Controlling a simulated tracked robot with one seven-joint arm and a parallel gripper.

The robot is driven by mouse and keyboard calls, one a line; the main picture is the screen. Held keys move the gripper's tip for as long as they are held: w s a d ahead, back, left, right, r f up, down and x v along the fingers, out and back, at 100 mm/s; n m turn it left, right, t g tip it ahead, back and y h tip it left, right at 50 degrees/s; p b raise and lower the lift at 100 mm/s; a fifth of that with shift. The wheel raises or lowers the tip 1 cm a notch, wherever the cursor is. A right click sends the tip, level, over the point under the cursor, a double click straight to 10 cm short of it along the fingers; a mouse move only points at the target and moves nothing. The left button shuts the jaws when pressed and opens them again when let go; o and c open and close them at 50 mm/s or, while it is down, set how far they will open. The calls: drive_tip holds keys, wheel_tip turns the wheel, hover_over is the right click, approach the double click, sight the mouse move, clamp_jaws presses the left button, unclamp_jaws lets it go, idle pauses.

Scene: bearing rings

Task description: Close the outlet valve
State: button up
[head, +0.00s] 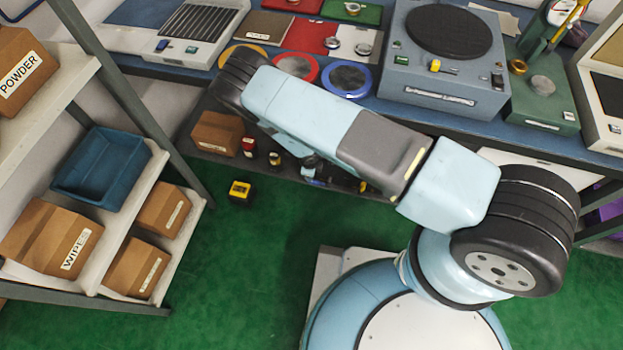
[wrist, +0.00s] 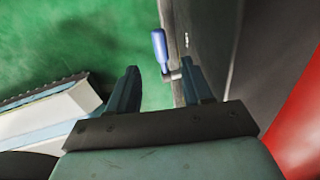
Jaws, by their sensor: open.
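A lever with a blue handle (wrist: 160,49) and a metal joint shows in the wrist view. It stands at the edge of a dark grey panel and looks like the valve handle. My gripper (wrist: 160,66) is open and empty, its two dark fingers apart. In the picture the lever lies between the fingertips and a little beyond them, with its metal joint close to the right finger. I cannot tell whether they touch. In the head view my arm reaches over to the bench, and I cannot make out the lever there.
A blue-edged bench (head: 530,140) with machines and coloured rings runs along the back. A shelf (head: 150,195) with boxes and a blue bin (head: 100,167) stands at left. A yellow-black block (head: 240,191) lies on the green floor. A red surface (wrist: 298,125) is close at right in the wrist view.

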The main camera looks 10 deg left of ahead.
sight(319, 183)
drive_tip(key=f, duration=0.3)
drive_tip(key=w+f, duration=0.1)
drive_tip(key=f, duration=0.5)
drive_tip(key=shift+w+f, duration=0.2)
drive_tip(key=shift+f, duration=0.2)
drive_tip(key=shift+c, duration=0.5)
clamp_jaws()
drive_tip(key=shift+a, duration=0.1)
